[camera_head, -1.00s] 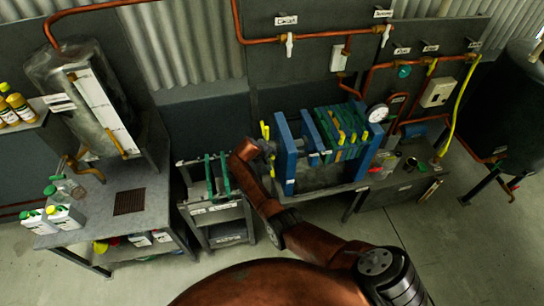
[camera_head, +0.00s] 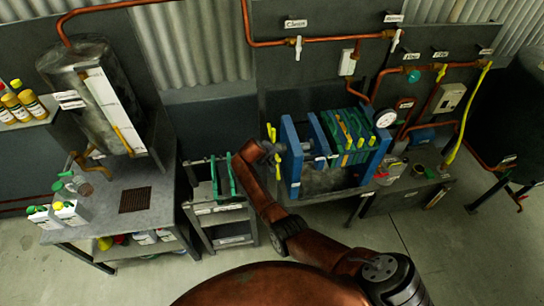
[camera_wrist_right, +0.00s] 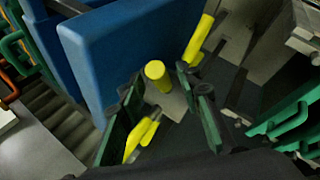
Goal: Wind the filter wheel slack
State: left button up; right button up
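The filter press has blue end plates (camera_head: 291,158) and green plates with yellow handles (camera_head: 352,130) between them. The filter wheel sits at its left end; its yellow grips show above (camera_head: 271,131) and below my right gripper (camera_head: 268,148). In the right wrist view the wheel's yellow grips (camera_wrist_right: 157,75) stand beside the blue end plate (camera_wrist_right: 120,60). My right gripper (camera_wrist_right: 165,110) has its fingers apart, one on each side of part of the wheel. One yellow grip lies close to the left finger; contact is unclear. My left gripper is out of view.
A small rack cart (camera_head: 222,208) with green plates stands left of the press. A grey table (camera_head: 165,200) with bottles and a metal tank (camera_head: 95,85) is farther left. Copper pipes and a gauge (camera_head: 385,117) are behind the press. The floor in front is clear.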

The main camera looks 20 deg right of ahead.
jog(key=v, duration=1)
jog(key=shift+s, duration=0.1)
